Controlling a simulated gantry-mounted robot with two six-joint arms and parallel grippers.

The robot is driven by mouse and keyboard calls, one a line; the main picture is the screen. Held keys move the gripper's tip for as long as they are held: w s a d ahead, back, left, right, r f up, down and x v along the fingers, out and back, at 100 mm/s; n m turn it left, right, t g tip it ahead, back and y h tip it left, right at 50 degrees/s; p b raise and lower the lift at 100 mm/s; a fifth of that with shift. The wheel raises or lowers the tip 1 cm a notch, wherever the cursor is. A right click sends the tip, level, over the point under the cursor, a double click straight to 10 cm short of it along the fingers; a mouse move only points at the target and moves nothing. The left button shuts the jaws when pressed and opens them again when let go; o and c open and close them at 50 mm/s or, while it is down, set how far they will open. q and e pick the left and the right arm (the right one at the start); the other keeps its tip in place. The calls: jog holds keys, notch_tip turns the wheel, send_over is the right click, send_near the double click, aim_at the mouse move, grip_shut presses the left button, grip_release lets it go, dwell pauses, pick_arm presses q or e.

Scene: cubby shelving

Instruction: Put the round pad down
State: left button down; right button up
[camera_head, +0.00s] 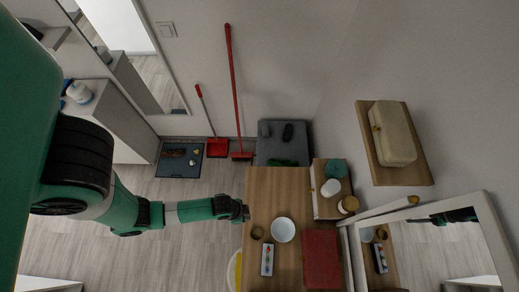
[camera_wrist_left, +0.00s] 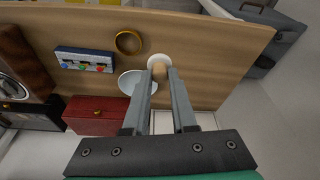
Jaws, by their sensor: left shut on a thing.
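The round pad (camera_wrist_left: 158,59) shows as a pale disc with a tan part below it, between the fingertips of my left gripper (camera_wrist_left: 160,76) in the left wrist view. The gripper is shut on it; the fingers hide part of it. In the head view my left gripper (camera_head: 244,211) is at the left edge of the wooden tabletop (camera_head: 270,190), and the pad cannot be made out there. Whether the pad touches the wood I cannot tell. My right gripper is not in view.
On the tabletop are a white bowl (camera_head: 283,230), a brass ring (camera_head: 257,233), a small tray with coloured dots (camera_head: 267,260) and a red box (camera_head: 322,262). A small shelf (camera_head: 322,207) holds several round items. The tabletop's upper part in the head view is clear.

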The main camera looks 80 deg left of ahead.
pick_arm(q)
jog(key=w+a+f+b, duration=0.2)
jog(key=a+f, duration=0.1)
jog(key=w+a+f+b, duration=0.2)
jog(key=a+f, duration=0.1)
jog(key=w+a+f+b, duration=0.2)
jog(key=w+a, duration=0.1)
jog(key=a, duration=0.1)
jog(key=shift+a+f+b, duration=0.1)
jog(key=shift+f+b, duration=0.3)
jog(key=shift+w+a+f, duration=0.15)
jog(key=shift+a+f, duration=0.05)
jog(key=shift+a, duration=0.05)
jog(key=shift+w+a, duration=0.1)
jog(key=f+b, duration=0.1)
jog(key=f, duration=0.1)
jog(key=b, duration=0.1)
jog(key=shift+w+a+f+b, duration=0.25)
jog(key=shift+a+f+b, duration=0.1)
jog(key=shift+f, duration=0.4)
jog(key=shift+s, duration=0.1)
jog(key=c, duration=0.7)
grip_release()
